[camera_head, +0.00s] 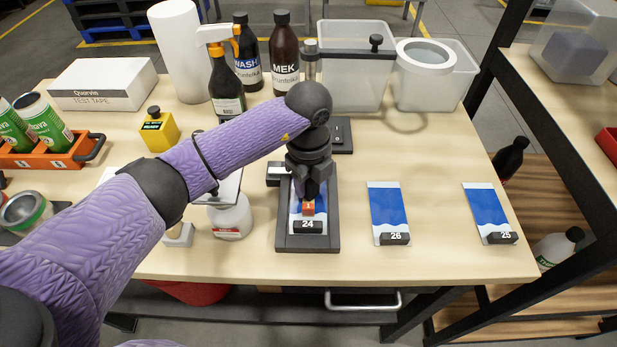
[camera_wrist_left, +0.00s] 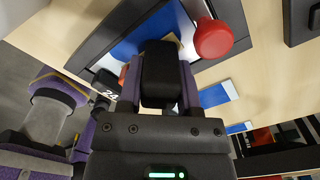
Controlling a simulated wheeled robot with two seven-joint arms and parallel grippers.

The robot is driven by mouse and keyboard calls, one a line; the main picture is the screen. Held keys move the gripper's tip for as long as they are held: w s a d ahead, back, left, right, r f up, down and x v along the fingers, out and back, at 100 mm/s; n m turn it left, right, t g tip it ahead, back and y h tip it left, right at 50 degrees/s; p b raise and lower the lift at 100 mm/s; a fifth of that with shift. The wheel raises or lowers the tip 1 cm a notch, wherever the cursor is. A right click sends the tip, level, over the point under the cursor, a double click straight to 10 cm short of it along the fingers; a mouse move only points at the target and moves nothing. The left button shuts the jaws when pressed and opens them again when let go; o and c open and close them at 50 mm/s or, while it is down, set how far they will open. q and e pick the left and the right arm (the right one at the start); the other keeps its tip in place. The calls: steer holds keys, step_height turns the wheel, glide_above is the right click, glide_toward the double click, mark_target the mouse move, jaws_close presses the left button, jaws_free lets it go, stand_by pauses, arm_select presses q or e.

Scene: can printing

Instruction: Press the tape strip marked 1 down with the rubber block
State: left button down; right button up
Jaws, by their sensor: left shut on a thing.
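My left gripper (camera_head: 309,188) points down over the dark tray (camera_head: 307,249) that holds the blue-and-white card with tag 24. In the left wrist view its fingers (camera_wrist_left: 160,85) are shut on a dark block (camera_wrist_left: 160,70), which looks like the rubber block. A small orange-red tag (camera_head: 308,208) with a faint mark, perhaps the 1, sits right by the fingertips; it also shows in the left wrist view (camera_wrist_left: 123,73). A beige patch (camera_wrist_left: 173,38) beside the block may be the tape strip, mostly hidden. I cannot tell whether the block touches it. My right gripper is not in view.
Cards 26 (camera_head: 388,206) and 25 (camera_head: 485,207) lie to the right. A white jar (camera_head: 231,218) stands close left of the tray. A red knob (camera_wrist_left: 213,38) is near the gripper. Bottles (camera_head: 285,62) and clear bins (camera_head: 355,80) stand behind.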

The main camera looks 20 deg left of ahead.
arm_select(q)
step_height(320, 180, up, 7)
steer(key=p, duration=0.6)
steer(key=shift+p, duration=0.35)
